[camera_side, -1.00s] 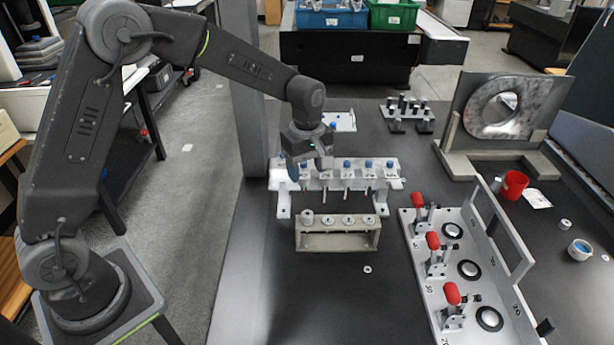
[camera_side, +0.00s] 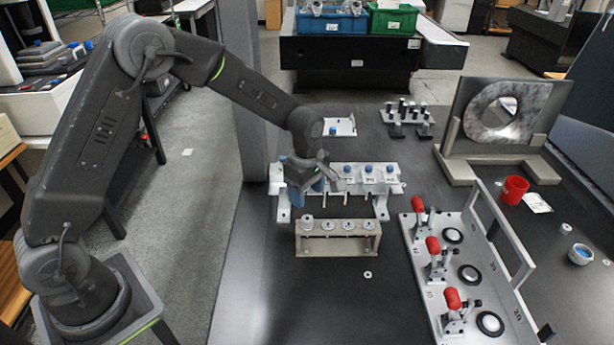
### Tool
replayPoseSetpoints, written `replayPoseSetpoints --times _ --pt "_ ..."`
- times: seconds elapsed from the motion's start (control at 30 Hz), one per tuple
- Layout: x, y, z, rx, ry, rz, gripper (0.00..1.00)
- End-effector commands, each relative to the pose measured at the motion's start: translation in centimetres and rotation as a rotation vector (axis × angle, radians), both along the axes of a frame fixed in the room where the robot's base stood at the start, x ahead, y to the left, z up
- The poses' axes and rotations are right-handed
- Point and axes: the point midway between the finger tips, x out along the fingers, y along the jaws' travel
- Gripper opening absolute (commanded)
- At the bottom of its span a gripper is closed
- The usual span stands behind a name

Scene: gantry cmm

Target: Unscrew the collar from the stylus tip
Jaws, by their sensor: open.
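A beige holder (camera_side: 337,243) stands on the dark table in front of the white rack. Several round metal pieces sit in its top; the leftmost piece (camera_side: 307,220) stands taller than the others. I cannot tell collar from stylus tip at this size. The white rack (camera_side: 393,188) behind holds several blue-topped styli (camera_side: 368,169); its left part is hidden by my gripper. My gripper (camera_side: 308,194), with blue fingers pointing down, is open and appears empty. It is above and slightly behind the leftmost piece, apart from it.
A fixture with red-handled clamps (camera_side: 437,270) stands at the right. A red cup (camera_side: 514,190) and a ring plate on a stand (camera_side: 492,118) are farther right.

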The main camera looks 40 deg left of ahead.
Motion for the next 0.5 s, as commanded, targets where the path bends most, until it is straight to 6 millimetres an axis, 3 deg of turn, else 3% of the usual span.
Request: replayPoseSetpoints --times 0.3,0.5 --pt "-0.1 0.0 -5.8 0.000 0.003 -0.001 0.61" --pt "0.0 0.0 -7.9 0.000 0.000 -0.002 0.61"
